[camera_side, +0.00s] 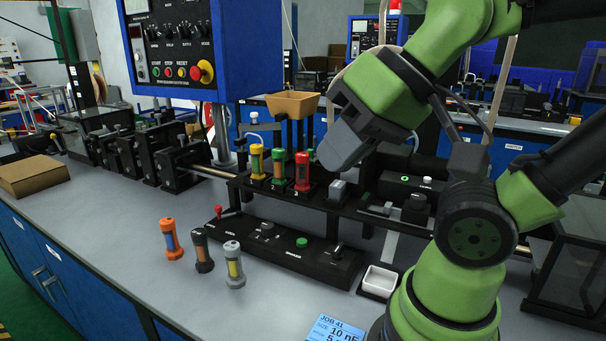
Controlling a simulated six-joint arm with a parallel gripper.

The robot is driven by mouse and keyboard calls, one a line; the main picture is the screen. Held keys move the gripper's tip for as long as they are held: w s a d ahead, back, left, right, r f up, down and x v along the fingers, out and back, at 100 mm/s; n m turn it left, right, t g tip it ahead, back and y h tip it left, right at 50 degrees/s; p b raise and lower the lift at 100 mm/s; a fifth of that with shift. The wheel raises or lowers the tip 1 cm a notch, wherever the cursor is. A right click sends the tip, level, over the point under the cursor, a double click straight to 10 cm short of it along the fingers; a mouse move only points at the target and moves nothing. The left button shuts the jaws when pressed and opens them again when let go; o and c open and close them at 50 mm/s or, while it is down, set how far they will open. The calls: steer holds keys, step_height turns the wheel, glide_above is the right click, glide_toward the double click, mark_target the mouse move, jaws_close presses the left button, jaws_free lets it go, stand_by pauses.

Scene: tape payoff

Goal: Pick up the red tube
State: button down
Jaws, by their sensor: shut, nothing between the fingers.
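The red tube (302,171) stands upright in the black rack, at the right end of a row of three. A green tube (279,166) and a yellow tube (257,161) stand to its left in the same rack. My gripper (328,163) is just to the right of the red tube in the picture, pointing down and to the left. It is shut and empty. I cannot tell how far it is from the tube in depth. The red tube is in full view apart from its base in the rack.
An orange tube (171,239), a dark grey tube (202,250) and a light grey tube (234,264) stand on the grey bench. A black control strip (285,249) lies before the rack. A blue control panel (175,45) overhangs behind. A small white tray (379,281) sits at right.

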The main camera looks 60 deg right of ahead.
steer(key=c, duration=0.7)
jaws_free()
steer(key=m+g+h, duration=0.4)
steer(key=m+h, duration=0.1)
glide_toward(303, 155)
steer(key=f, duration=0.2)
steer(key=x, duration=0.4)
steer(key=shift+w, duration=0.35)
steer(key=shift+x, duration=2.85)
